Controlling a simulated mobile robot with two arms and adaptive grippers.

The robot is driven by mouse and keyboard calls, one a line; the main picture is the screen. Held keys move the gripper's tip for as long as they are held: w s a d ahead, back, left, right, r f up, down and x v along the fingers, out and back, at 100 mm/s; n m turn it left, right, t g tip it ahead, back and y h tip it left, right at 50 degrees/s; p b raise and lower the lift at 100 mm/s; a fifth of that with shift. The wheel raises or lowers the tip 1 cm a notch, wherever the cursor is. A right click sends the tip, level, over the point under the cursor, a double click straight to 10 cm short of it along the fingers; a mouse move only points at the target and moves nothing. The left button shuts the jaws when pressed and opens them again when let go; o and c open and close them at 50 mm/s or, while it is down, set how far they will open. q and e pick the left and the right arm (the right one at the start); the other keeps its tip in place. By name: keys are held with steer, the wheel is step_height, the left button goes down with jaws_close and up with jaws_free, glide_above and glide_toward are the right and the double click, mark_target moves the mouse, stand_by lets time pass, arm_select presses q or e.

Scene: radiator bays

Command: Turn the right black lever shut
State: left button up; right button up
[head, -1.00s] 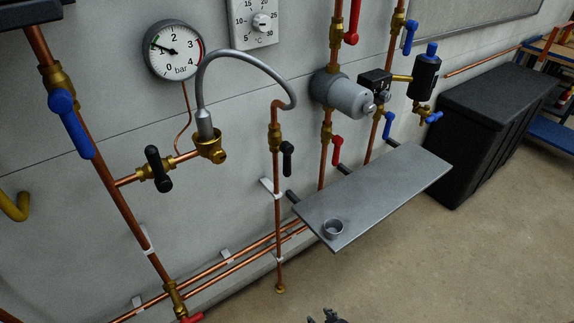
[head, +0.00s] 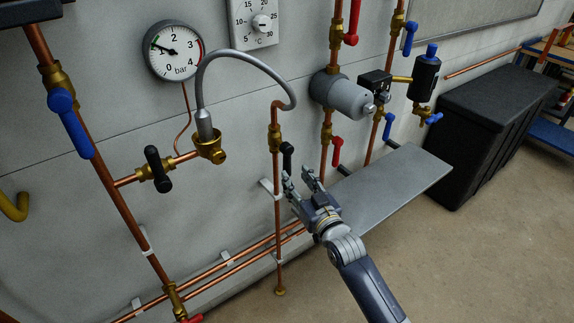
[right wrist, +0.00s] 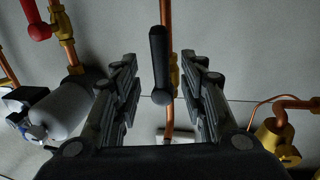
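The right black lever (head: 287,154) is on the thin vertical copper pipe below the end of the grey hose. It stands about in line with the pipe. My right gripper (head: 298,181) is just below and in front of it, partly covering its lower end. In the right wrist view the black lever (right wrist: 160,62) shows between the two spread fingers of my right gripper (right wrist: 158,85), with a gap on each side. The gripper is open and empty. The other black lever (head: 158,169) is on the branch to the left, slightly tilted. My left gripper is not in view.
A grey shelf (head: 408,181) sticks out from the wall behind my right arm. A red lever (head: 337,151) and a grey pump (head: 343,95) are right of the black lever. The curved hose (head: 240,54) arches above left. A black box (head: 490,120) stands at the right.

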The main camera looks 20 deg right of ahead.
mark_target(289, 168)
steer(key=w, duration=0.4)
steer(key=w+a, duration=0.1)
steer(key=w, duration=0.2)
jaws_close()
